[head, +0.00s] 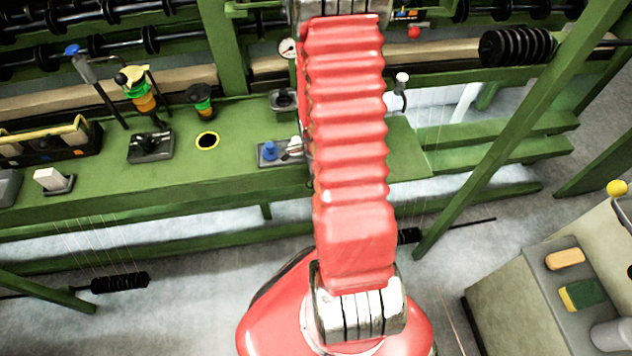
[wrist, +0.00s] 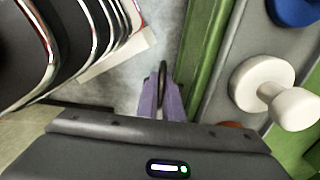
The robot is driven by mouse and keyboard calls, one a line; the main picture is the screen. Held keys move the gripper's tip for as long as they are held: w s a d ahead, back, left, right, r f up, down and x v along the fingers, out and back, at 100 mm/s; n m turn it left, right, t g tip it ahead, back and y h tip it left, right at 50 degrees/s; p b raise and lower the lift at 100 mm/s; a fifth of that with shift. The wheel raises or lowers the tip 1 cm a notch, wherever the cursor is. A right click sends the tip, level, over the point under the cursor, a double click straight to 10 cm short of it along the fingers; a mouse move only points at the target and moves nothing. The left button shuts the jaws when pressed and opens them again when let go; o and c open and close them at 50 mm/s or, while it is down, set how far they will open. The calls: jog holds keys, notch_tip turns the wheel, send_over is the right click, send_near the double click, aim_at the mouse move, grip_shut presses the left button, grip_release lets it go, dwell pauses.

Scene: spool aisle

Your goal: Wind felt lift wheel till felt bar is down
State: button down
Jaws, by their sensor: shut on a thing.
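In the wrist view my gripper (wrist: 162,100) shows two pale purple fingers close together. They are shut on a thin dark curved rim (wrist: 163,70), seen nearly edge-on, which looks like the felt lift wheel. Most of the wheel is hidden. In the head view my red arm covers the gripper and the wheel. A long tan bar (head: 176,78) runs along the machine behind the green bench; it may be the felt bar, but I cannot tell its height.
A white knob (wrist: 265,85) and a blue knob (wrist: 296,10) sit close to the right of my gripper. The green bench (head: 225,165) carries levers and fittings. A green post (head: 505,135) slants at right. A grey cabinet (head: 510,300) stands front right.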

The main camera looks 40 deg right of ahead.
jog(key=shift+w+d, duration=0.1)
jog(key=shift+w, duration=0.1)
jog(key=c, duration=2.2)
grip_release()
jog(key=shift+s+r, duration=0.1)
notch_tip(320, 180, up, 14)
jog(key=shift+a+f, duration=0.2)
jog(key=shift+a, duration=0.05)
